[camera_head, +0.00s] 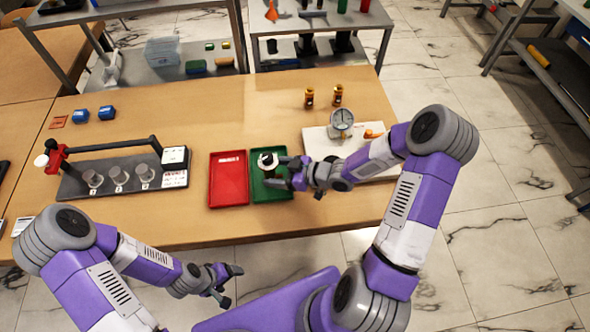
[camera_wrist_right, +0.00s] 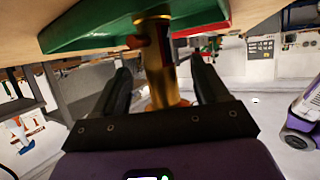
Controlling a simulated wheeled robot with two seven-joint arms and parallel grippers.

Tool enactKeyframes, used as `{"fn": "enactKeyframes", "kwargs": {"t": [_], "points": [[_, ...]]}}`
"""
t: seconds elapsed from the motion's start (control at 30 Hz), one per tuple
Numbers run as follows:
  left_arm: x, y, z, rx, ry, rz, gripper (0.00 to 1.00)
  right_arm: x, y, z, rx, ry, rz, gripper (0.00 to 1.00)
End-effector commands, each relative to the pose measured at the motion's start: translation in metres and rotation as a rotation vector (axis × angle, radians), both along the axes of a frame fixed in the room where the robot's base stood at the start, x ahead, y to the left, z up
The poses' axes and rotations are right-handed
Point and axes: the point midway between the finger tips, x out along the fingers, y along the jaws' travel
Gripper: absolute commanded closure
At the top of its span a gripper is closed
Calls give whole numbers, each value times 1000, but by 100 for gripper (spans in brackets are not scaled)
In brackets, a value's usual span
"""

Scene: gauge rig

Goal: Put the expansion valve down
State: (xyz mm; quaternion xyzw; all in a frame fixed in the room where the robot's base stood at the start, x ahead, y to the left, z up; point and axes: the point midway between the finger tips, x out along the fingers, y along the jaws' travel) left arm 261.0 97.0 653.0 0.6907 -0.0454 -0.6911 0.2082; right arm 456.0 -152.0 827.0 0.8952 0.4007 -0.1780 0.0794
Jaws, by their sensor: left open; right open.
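The expansion valve is a brass-coloured upright body (camera_wrist_right: 160,70) between the two fingers of my right gripper (camera_wrist_right: 160,85) in the right wrist view. Its base meets the green tray (camera_wrist_right: 90,25), which shows at the top of that view. In the head view my right gripper (camera_head: 273,172) is over the green tray (camera_head: 272,197), with its fingers around the valve's place and apart. My left gripper (camera_head: 228,284) is open and empty in front of the table's near edge.
A red tray (camera_head: 228,190) lies left of the green tray. A white board with a gauge (camera_head: 341,120) stands to the right, two brass fittings (camera_head: 323,96) behind it.

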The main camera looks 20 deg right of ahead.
Motion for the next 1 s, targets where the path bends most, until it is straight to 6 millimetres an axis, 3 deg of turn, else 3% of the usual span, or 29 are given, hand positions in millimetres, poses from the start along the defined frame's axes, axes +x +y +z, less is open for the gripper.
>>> {"fn": "enactKeyframes", "kwargs": {"t": [0.2, 0.4, 1.0], "points": [[0, 0, 19, 0, 0, 0, 22, -31, -36, 22, -3, 2, -4, 27], [0, 0, 28, 0, 0, 0, 22, -51, -58, 34, -2, 0, -3, 27], [0, 0, 30, 0, 0, 0, 22, -59, -65, 37, 0, 0, 1, 27]]}}
